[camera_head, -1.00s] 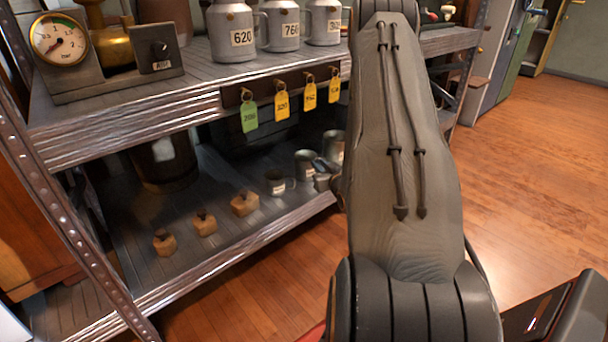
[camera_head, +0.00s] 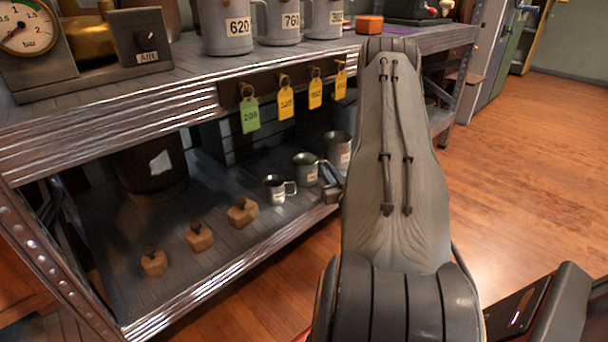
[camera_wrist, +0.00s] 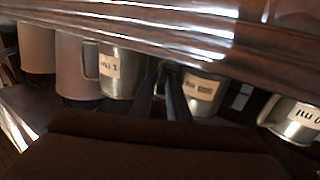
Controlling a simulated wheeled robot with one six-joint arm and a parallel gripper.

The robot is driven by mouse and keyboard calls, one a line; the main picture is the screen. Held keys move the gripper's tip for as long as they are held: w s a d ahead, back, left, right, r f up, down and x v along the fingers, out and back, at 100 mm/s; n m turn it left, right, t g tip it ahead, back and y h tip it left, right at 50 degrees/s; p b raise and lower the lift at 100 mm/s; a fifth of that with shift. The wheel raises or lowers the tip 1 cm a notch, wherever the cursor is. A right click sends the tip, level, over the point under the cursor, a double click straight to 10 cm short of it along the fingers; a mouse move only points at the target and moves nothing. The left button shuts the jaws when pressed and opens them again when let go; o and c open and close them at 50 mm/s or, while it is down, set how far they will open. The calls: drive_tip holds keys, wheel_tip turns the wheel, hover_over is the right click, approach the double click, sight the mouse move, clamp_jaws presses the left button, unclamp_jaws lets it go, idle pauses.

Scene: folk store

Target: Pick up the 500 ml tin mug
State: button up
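Three grey tin mugs with pale labels stand in a row on the lower shelf: a small mug (camera_head: 275,188), a middle-sized mug (camera_head: 304,172) and a larger mug (camera_head: 338,148). Their labels are too small to read in the head view. My gripper (camera_head: 328,174) is just right of the middle-sized mug, by its handle. The wrist view looks upside down; there the two dark fingers (camera_wrist: 164,78) stand slightly apart beside the middle-sized mug (camera_wrist: 203,97). The small mug (camera_wrist: 292,122), with a partly readable "0 ml" label, is on the right there. The handle between the fingers is unclear.
Wooden blocks with knobs (camera_head: 199,237) stand left on the lower shelf (camera_head: 215,268). The upper shelf (camera_head: 110,122) overhangs closely, with hanging tags (camera_head: 285,102) and numbered grey mugs (camera_head: 229,26). Open wooden floor (camera_head: 520,160) lies to the right.

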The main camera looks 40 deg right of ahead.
drive_tip(key=shift+w+d+b, duration=0.35)
drive_tip(key=shift+w+d, duration=0.15)
drive_tip(key=shift+w, duration=0.05)
drive_tip(key=b+x, duration=0.3)
drive_tip(key=x, duration=0.1)
drive_tip(key=shift+w, duration=0.3)
drive_tip(key=shift+r, duration=0.1)
clamp_jaws()
